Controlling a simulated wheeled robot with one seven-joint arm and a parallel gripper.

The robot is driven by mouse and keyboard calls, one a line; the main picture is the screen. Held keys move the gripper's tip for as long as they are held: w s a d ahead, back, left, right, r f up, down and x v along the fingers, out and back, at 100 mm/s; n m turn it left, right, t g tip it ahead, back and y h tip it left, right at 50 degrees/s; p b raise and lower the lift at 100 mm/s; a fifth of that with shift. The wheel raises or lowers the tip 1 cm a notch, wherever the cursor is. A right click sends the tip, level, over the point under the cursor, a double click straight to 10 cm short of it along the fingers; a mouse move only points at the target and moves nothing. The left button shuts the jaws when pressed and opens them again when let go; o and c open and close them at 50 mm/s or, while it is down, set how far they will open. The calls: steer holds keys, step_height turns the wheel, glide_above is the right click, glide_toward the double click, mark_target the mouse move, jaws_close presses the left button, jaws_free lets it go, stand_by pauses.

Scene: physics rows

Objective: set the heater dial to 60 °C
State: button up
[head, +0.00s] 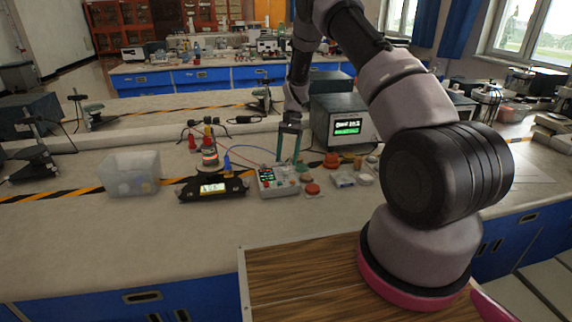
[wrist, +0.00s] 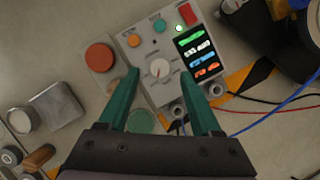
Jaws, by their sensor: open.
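The heater control box (head: 278,181) is a pale box on the bench with a dark display and several buttons. In the wrist view its dial (wrist: 159,69) is a round white knob with a small pointer mark, too small to read against its scale. The display (wrist: 197,52) shows green, white, blue and orange lines that I cannot read. My gripper (wrist: 174,82) is open, with green fingers on either side of the dial in the picture and nothing between them. In the head view my gripper (head: 288,152) is at the box; contact cannot be told.
A red round button (wrist: 99,57) sits beside the box, with metal pieces (wrist: 57,105) farther left. Red and blue cables (wrist: 270,118) run at the right. A clear bin (head: 134,174), a black device (head: 213,188) and a grey instrument (head: 341,122) stand nearby.

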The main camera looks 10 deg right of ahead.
steer(key=v, duration=0.7)
steer(key=shift+r, duration=0.4)
steer(key=shift+w+d, duration=0.1)
steer(key=s+d+r+n+t, duration=0.15)
steer(key=s+r, duration=0.35)
steer(key=r, duration=0.8)
steer(key=s+r+t, duration=0.3)
steer(key=s+r, duration=0.3)
steer(key=r, duration=0.7)
steer(key=s+r+t, duration=0.3)
steer(key=s+r, duration=0.1)
steer(key=s, duration=0.7)
steer(key=s+d+r+n+t, duration=0.1)
steer(key=s+r+t, duration=0.2)
steer(key=s, duration=0.9)
steer(key=shift+s+d+r+h, duration=0.2)
steer(key=shift+d+r+h, duration=0.15)
steer(key=shift+r, duration=0.35)
